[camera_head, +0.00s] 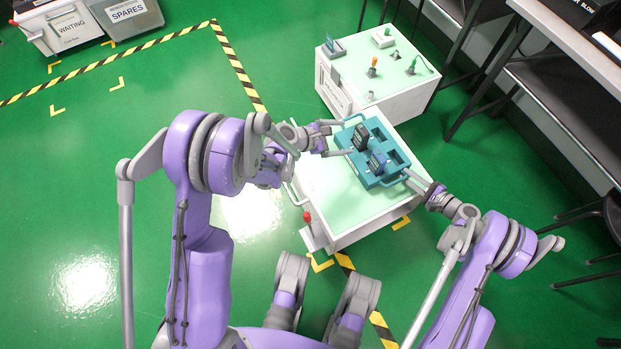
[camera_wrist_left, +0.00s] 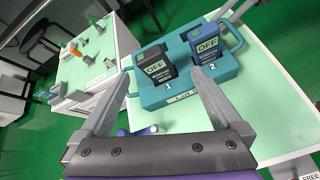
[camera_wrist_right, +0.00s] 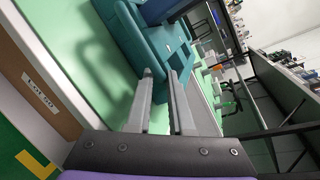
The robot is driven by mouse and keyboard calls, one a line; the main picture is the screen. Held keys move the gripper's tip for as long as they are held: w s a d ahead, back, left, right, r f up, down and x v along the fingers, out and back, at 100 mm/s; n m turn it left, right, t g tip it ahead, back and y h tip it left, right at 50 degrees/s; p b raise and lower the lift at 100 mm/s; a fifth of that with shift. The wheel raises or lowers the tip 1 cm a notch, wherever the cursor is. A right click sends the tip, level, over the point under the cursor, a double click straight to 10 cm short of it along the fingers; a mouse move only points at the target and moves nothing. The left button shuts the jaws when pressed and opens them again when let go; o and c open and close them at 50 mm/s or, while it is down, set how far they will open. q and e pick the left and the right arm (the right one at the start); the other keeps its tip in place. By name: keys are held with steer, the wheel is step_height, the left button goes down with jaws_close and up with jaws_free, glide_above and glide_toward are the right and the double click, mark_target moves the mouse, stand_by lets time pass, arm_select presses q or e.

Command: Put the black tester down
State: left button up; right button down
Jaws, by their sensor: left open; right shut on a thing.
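The black tester (camera_head: 360,137) stands in the teal tray (camera_head: 398,157), in the place marked 1; its screen reads OFF in the left wrist view (camera_wrist_left: 157,67). The blue tester (camera_head: 377,162) stands beside it in place 2, also reading OFF (camera_wrist_left: 206,45). My left gripper (camera_head: 345,137) is open, its fingertips apart on either side of the black tester's near side, with nothing held. My right gripper (camera_head: 407,175) is shut at the tray's right end, apparently on the tray handle; the fingertips partly hide the grip in the right wrist view (camera_wrist_right: 163,75).
The tray rests on a pale green-topped bench (camera_head: 335,200) with a red knob (camera_head: 306,216) at its near corner. A second bench (camera_head: 400,78) behind carries small fittings. WAITING (camera_head: 67,32) and SPARES (camera_head: 128,15) bins stand far left. Dark desks line the right.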

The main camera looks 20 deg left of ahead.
arm_select(q)
steer(key=s+a+r+m+g+y, duration=0.1)
steer(key=s+r+m+y, duration=0.1)
steer(key=s+r+m, duration=0.5)
steer(key=s+a+r+m+g+y, duration=0.2)
steer(key=s+r+m, duration=0.25)
steer(key=s, duration=0.35)
steer(key=s+a+m+y, duration=0.2)
steer(key=s+m, duration=0.3)
steer(key=s, duration=0.3)
steer(key=s+a+r+m+y, duration=0.1)
steer(key=s+a+m, duration=0.3)
steer(key=s, duration=0.5)
steer(key=shift+a+r+m+g+y, duration=0.15)
steer(key=shift+a+m+g+y, duration=0.25)
steer(key=shift+m+y, duration=0.5)
arm_select(e)
steer(key=c, duration=0.7)
jaws_free()
steer(key=v, duration=1.2)
